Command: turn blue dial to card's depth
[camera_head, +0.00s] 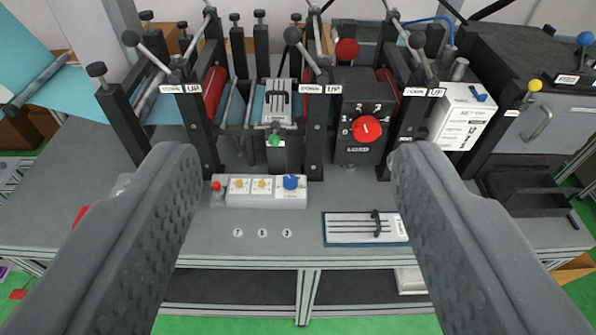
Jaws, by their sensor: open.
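A blue dial (291,182) sits at the right end of a white control box (265,199) on the grey bench. A red button and two yellow buttons are on the same box, left of the dial. My gripper (295,165) is open and empty. Its two dark fingers are wide apart, left and right of the control box in the picture. Nothing lies in its grasp.
A machine frame with black posts and levers stands behind the box. A black unit with a red dial (367,129) is in it. A blue-edged white plate with dark slots (365,230) lies on the bench (285,242), right of three small white discs. The front bench strip is mostly clear.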

